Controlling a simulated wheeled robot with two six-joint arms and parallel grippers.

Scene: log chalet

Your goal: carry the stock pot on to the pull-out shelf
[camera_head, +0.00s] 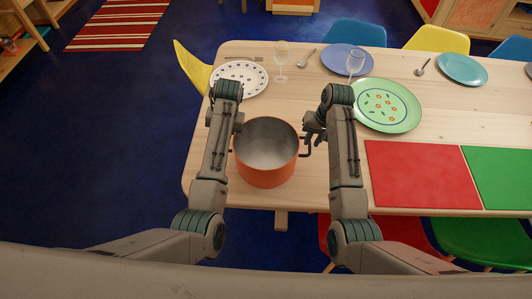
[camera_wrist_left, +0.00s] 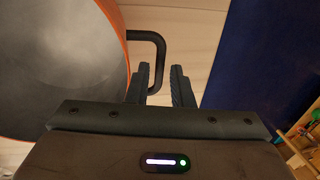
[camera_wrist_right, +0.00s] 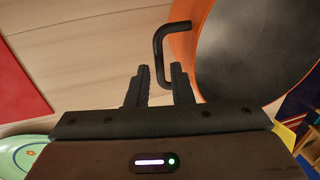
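An orange stock pot (camera_head: 265,178) with a grey inside stands upright and empty on the wooden table (camera_head: 300,98), between my two arms. It has a dark bar handle on each side. In the left wrist view, my left gripper (camera_wrist_left: 160,82) is open, with the left handle (camera_wrist_left: 160,52) between its fingers and a gap showing. In the right wrist view, my right gripper (camera_wrist_right: 160,80) is open, with the right handle (camera_wrist_right: 158,48) between its fingers. The left gripper is mostly hidden by its arm in the head view. I cannot make out a pull-out shelf.
A spotted plate (camera_head: 255,83), a green plate (camera_head: 398,112), two glasses, a blue plate (camera_head: 347,63) and red (camera_head: 420,175) and green mats lie around the pot. Coloured chairs surround the table. Open blue floor (camera_head: 110,130) lies to the left.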

